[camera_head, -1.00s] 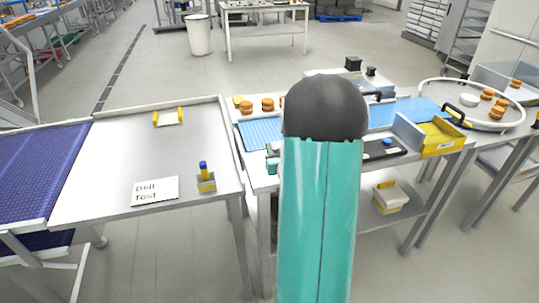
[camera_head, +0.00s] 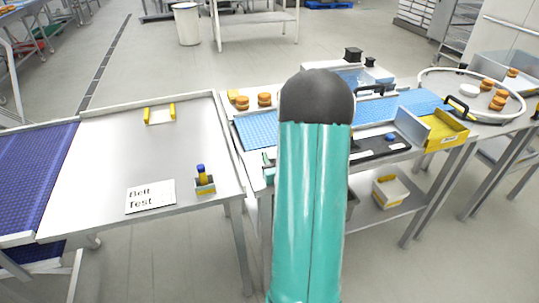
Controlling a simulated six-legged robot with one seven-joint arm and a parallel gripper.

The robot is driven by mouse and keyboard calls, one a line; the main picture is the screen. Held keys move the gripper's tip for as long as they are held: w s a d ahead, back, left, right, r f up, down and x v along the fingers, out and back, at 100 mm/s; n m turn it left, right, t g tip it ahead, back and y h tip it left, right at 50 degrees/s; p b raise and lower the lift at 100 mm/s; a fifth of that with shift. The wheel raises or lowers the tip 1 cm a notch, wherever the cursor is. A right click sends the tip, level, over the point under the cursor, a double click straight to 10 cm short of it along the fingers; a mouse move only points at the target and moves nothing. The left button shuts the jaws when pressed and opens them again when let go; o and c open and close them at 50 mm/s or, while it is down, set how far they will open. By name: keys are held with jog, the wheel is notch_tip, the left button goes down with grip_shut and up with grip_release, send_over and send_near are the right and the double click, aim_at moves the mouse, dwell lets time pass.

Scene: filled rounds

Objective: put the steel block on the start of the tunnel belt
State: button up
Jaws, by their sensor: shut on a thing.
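My teal arm with its dark rounded joint stands in the middle of the view and hides what lies behind it. My gripper cannot be made out; a small teal part shows at the arm's left edge, but I cannot tell what it is. I cannot make out the steel block. A light-blue belt (camera_head: 259,132) shows left of my arm, and a light-blue stretch (camera_head: 418,102) shows on its right.
Orange rounds (camera_head: 264,99) and a yellow bin (camera_head: 445,130) stand near the light-blue belt.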

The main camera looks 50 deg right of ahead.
jog(key=shift+s, duration=0.1)
jog(key=shift+w+a+f, duration=0.15)
jog(key=shift+w, duration=0.35)
jog(key=shift+s, duration=0.4)
jog(key=shift+w+f, duration=0.15)
jog(key=shift+w, duration=0.05)
jog(key=o, duration=0.9)
jog(key=shift+w+f, duration=0.1)
jog(key=shift+s, duration=0.2)
jog(key=shift+w, duration=0.15)
jog(key=shift+r, duration=0.3)
